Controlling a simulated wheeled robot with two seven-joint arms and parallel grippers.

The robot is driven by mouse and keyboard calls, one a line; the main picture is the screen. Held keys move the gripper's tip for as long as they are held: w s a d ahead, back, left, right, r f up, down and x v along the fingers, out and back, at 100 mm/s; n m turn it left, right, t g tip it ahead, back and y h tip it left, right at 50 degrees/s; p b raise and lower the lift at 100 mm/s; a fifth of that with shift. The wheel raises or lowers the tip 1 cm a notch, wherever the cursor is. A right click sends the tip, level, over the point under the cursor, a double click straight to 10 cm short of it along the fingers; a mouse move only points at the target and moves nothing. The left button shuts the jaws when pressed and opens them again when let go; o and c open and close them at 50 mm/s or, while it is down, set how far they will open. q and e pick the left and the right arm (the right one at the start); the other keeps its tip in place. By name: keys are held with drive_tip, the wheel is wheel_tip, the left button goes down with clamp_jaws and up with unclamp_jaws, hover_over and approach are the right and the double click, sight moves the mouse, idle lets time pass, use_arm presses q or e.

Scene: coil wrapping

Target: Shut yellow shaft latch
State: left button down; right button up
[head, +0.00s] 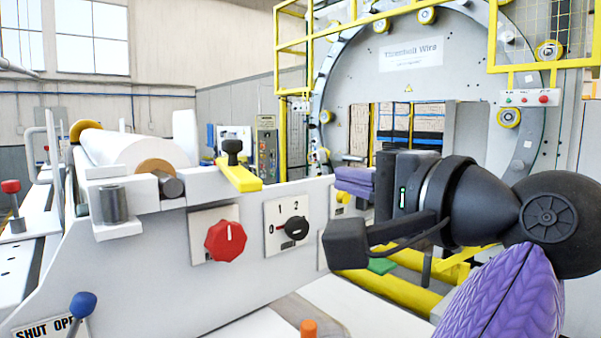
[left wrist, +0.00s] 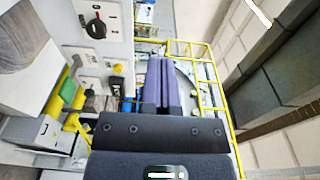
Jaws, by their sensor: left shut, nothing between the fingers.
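The yellow shaft latch (head: 240,176) is a flat bar on top of the white machine side wall in the head view, with a black knob (head: 232,150) upright near its far end. It lies to the right of the grey shaft end (head: 171,186) and apart from it. My left gripper (head: 339,181) has purple fingers that are shut and empty. They point left, to the right of the latch with a clear gap. The fingers also show in the left wrist view (left wrist: 158,64); I cannot make out the latch there. My right gripper is in neither view.
The white roll (head: 128,146) sits left of the latch. A red knob (head: 226,241) and a black rotary switch (head: 291,228) stick out from the wall's face below. A yellow guard frame (head: 282,60) and large grey ring (head: 335,50) stand behind. Space above the latch looks free.

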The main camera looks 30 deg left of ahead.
use_arm(q)
drive_tip(key=a+p, duration=0.1)
drive_tip(key=a, duration=0.1)
drive_tip(key=p, duration=0.4)
approach(233, 158)
drive_tip(key=w+a+f, duration=0.1)
drive_tip(key=w+a, duration=0.2)
drive_tip(key=w, duration=0.1)
drive_tip(key=shift+w+a+f, duration=0.15)
drive_tip(key=shift+w+a, duration=0.05)
drive_tip(key=shift+a, duration=0.15)
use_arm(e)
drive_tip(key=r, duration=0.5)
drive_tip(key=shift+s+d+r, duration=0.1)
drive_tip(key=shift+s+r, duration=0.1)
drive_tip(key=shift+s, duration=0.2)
